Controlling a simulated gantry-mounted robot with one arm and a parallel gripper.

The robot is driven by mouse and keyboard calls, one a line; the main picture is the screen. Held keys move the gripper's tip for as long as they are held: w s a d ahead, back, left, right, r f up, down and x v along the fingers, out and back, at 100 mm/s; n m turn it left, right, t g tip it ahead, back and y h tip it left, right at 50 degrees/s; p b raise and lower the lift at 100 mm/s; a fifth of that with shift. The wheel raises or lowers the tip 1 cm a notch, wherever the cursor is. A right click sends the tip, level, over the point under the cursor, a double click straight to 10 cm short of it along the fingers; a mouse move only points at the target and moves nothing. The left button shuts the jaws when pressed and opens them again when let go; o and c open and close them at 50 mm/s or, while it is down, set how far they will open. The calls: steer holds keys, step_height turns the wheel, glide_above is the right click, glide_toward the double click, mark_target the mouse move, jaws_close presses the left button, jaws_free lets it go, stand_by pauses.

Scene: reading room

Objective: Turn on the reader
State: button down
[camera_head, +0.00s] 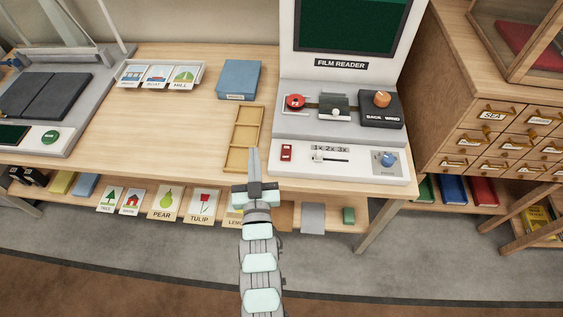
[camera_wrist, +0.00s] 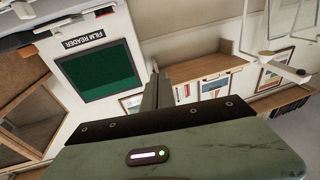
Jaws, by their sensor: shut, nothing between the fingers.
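The film reader (camera_head: 342,90) is a white machine at the right end of the table, with a dark green screen (camera_head: 350,24). Its sloped base has a red rocker switch (camera_head: 286,152) at the front left, a slider marked 1x 2x 3x (camera_head: 330,158) and a blue knob (camera_head: 387,159). Its upper deck carries a red round part (camera_head: 295,102) and an orange knob (camera_head: 382,98). My gripper (camera_head: 254,160) is shut and empty, fingers pointing up the picture, left of the red switch and apart from it. The wrist view shows the reader's screen (camera_wrist: 100,72) and the shut fingers (camera_wrist: 154,90).
A wooden tray (camera_head: 247,125) lies just beyond my gripper, with a blue box (camera_head: 238,79) behind it. A card rack (camera_head: 160,76) and a grey scanner-like machine (camera_head: 55,100) stand left. A drawer cabinet (camera_head: 490,115) stands right. The table's middle left is clear.

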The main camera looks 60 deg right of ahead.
steer(key=s+d+f+m+g+b, duration=0.2)
steer(key=s+d+f, duration=0.3)
steer(key=f, duration=0.3)
steer(key=shift+s+g+b, duration=0.45)
steer(key=shift+s+g, duration=0.05)
steer(key=shift+g, duration=0.4)
steer(key=shift+d+f, duration=0.1)
steer(key=shift+d, duration=0.05)
steer(key=b, duration=0.2)
glide_above(286, 152)
steer(key=a, duration=0.1)
steer(key=shift+s+a+f, duration=0.1)
steer(key=shift+s+f, duration=0.25)
steer(key=shift+f, duration=0.05)
steer(key=f, duration=0.1)
steer(key=d+f+b, duration=0.1)
steer(key=f, duration=0.1)
steer(key=shift+w, duration=0.2)
steer(key=shift+f, duration=0.45)
steer(key=shift+w+y, duration=0.1)
steer(key=shift+y, duration=0.2)
